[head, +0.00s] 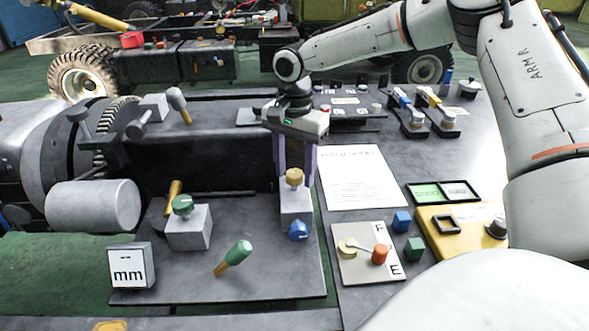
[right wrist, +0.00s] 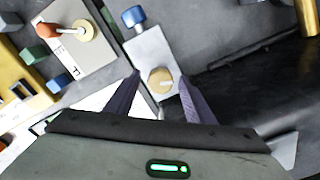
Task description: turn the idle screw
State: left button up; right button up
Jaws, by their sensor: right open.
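A tan round knob (head: 294,177) with a pale slot stands on top of a light grey block (head: 296,203) on the dark bench. I take it for the idle screw, but no label shows. A blue knob (head: 298,230) sits at the front of that block. My right gripper (head: 296,160) points down at the block, its purple fingers open and apart. In the right wrist view the tan knob (right wrist: 160,80) lies between the fingertips, with a gap on each side; I cannot tell their exact height over it. My left gripper is out of view.
Left of the block stand a grey block with a green knob (head: 183,205), a green-handled lever (head: 236,254) and an "mm" display (head: 131,266). To the right are a white sheet (head: 358,178), an F/E gauge plate (head: 352,268) and a yellow box (head: 438,220). A large cylinder (head: 93,206) is at left.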

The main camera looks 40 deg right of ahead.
jog(key=c, duration=1.1)
jog(key=shift+o, duration=0.2)
jog(key=shift+n, duration=0.4)
jog(key=n+p, duration=0.1)
jog(key=n, duration=0.2)
jog(key=shift+r, duration=0.1)
jog(key=n+p, duration=0.1)
jog(key=n, duration=1)
jog(key=shift+n+p, duration=0.3)
jog(key=shift+n, duration=1.6)
jog(key=shift+w+n, duration=0.1)
jog(key=shift+n, duration=0.2)
